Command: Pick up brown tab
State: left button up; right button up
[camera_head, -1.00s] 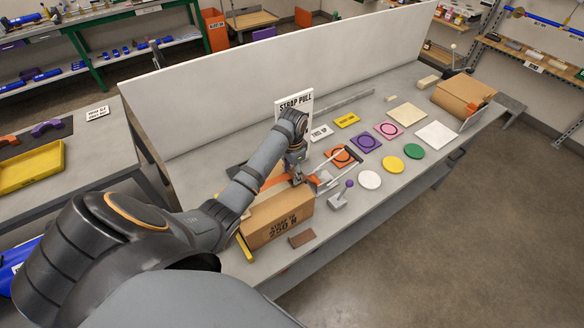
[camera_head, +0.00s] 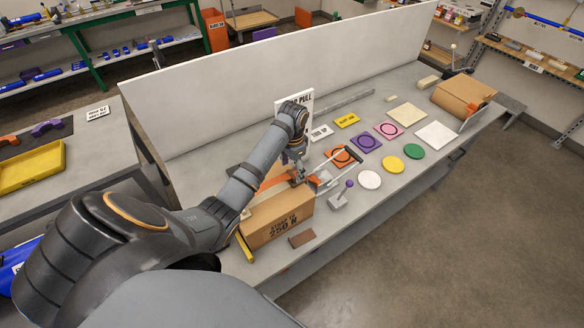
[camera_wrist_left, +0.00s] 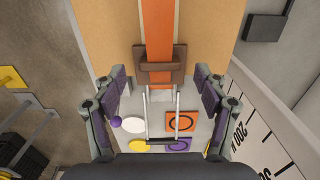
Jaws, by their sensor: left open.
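The brown tab (camera_wrist_left: 160,64) shows in the left wrist view as a brown buckle-like piece on the orange strap (camera_wrist_left: 160,20), which runs over the cardboard box (camera_wrist_left: 105,35). My left gripper (camera_wrist_left: 160,77) is open, with one finger on each side of the tab and gaps on both sides. Nothing is between its pads in a grip. In the head view my left gripper (camera_head: 297,178) is over the right end of the box (camera_head: 278,220) and hides most of the tab there. My right gripper is not in view.
A flat brown block (camera_head: 301,239) lies on the bench in front of the box. A metal-framed handle (camera_head: 338,168) and a purple-knobbed lever (camera_head: 342,195) stand right of the gripper. Coloured discs and plates lie farther right. A white panel (camera_head: 290,75) closes the back.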

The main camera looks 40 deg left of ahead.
aim_at(307, 236)
jog(key=k+l, duration=0.85)
jog(key=k, duration=0.05)
